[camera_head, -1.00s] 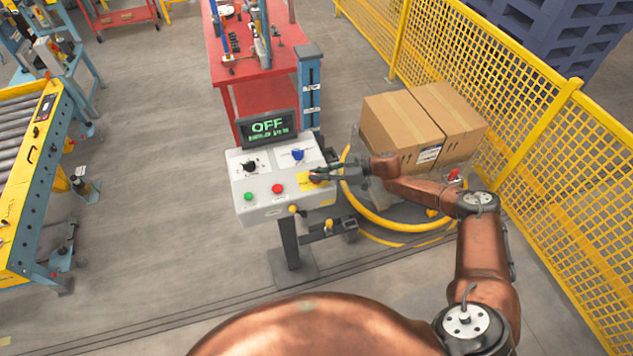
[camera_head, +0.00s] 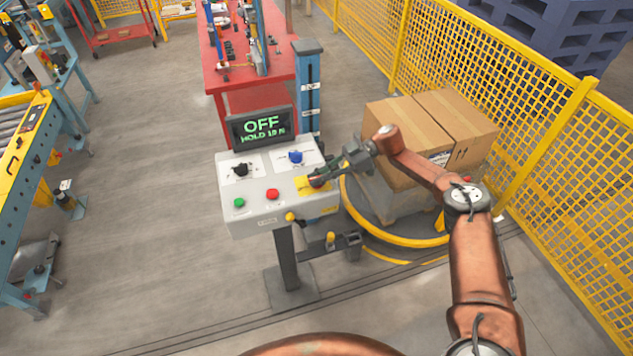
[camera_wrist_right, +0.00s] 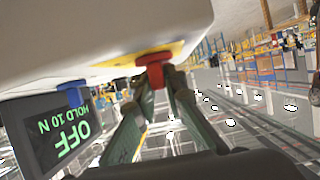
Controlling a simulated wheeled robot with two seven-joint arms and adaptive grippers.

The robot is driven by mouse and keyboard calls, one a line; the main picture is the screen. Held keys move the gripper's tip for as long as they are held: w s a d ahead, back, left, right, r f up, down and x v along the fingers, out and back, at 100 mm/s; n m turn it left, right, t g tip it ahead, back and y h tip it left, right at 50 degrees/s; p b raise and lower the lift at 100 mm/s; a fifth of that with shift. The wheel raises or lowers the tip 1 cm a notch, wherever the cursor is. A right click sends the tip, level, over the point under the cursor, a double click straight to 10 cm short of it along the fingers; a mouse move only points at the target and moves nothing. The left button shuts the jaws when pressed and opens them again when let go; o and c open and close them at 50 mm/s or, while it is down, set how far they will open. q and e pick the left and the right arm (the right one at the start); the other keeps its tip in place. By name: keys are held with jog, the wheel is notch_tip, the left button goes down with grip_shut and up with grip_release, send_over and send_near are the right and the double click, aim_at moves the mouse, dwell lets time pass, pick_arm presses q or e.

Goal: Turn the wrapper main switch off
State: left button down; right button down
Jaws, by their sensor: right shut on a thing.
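The white control panel (camera_head: 262,213) stands on a post in the head view. Its main switch shows in the right wrist view as a red handle (camera_wrist_right: 154,60) on a yellow plate (camera_head: 304,185). My right gripper (camera_head: 321,178) comes in from the right and is shut on this handle. In the wrist view its two fingers lie on either side of the handle, which stays partly hidden in the head view. The display (camera_head: 262,127) above the panel reads OFF, with HOLD 10 N below. My left gripper is not in view.
The panel also has a black knob (camera_head: 240,170), a blue knob (camera_head: 296,157), a green button (camera_head: 239,203) and a red button (camera_head: 272,194). Cartons (camera_head: 410,135) stand on the turntable to the right, before a yellow fence (camera_head: 545,150). A red bench (camera_head: 270,75) stands behind.

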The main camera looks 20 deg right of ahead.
jog(key=shift+f, duration=0.1)
dwell(0.4)
jog(key=c, duration=2)
grip_release()
jog(key=v, duration=0.7)
jog(key=shift+d, duration=0.2)
